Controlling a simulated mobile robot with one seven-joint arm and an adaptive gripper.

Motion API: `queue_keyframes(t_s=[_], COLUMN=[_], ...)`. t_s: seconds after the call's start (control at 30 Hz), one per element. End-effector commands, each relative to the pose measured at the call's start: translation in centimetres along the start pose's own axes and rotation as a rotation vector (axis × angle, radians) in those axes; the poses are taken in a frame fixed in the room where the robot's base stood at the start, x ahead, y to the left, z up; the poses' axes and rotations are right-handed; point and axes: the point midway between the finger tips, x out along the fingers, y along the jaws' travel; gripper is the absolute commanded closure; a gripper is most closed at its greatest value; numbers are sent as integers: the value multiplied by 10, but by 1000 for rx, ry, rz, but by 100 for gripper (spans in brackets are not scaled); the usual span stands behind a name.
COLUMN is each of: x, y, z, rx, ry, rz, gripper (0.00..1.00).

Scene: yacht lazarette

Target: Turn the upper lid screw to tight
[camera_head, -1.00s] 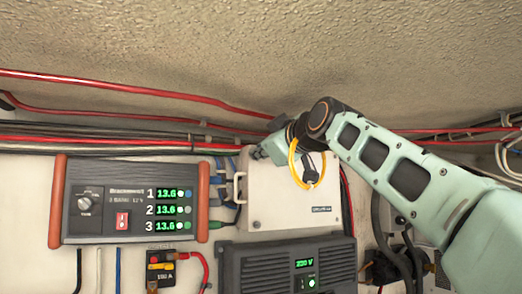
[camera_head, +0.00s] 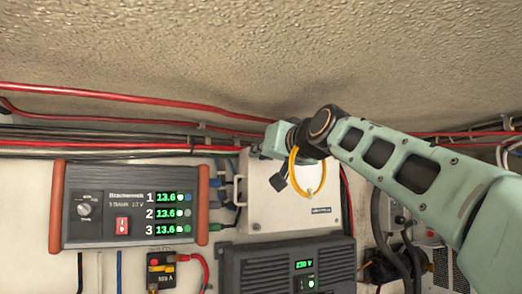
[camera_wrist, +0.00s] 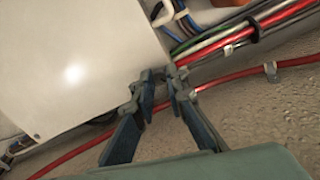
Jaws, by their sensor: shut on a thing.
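The white box (camera_head: 290,205) hangs on the wall right of centre, with a pale handle on its left side. My gripper (camera_head: 258,150) is at the box's upper left corner. In the wrist view the box (camera_wrist: 70,70) fills the upper left, and the two fingers of my gripper (camera_wrist: 160,76) come close together at its edge. They are shut on the upper lid screw, which is largely hidden between and behind them. I cannot make out the screw's angle.
A charger panel (camera_head: 130,205) with green readouts is on the left wall. A dark inverter (camera_head: 285,265) sits just below the box. Red cables (camera_head: 130,95) and dark bundles run close above the box. A small fuse block (camera_head: 160,270) is at lower left.

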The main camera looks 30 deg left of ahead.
Motion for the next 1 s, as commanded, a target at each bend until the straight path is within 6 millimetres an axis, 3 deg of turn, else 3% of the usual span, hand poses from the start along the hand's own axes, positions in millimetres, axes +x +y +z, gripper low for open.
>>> queue_keyframes(t_s=[0.5, 1.0], x=[0, 0], y=[0, 0], z=[-1, 0], rx=[426, 577], ry=[-1, 1], rz=[1, 1], gripper=[100, 100])
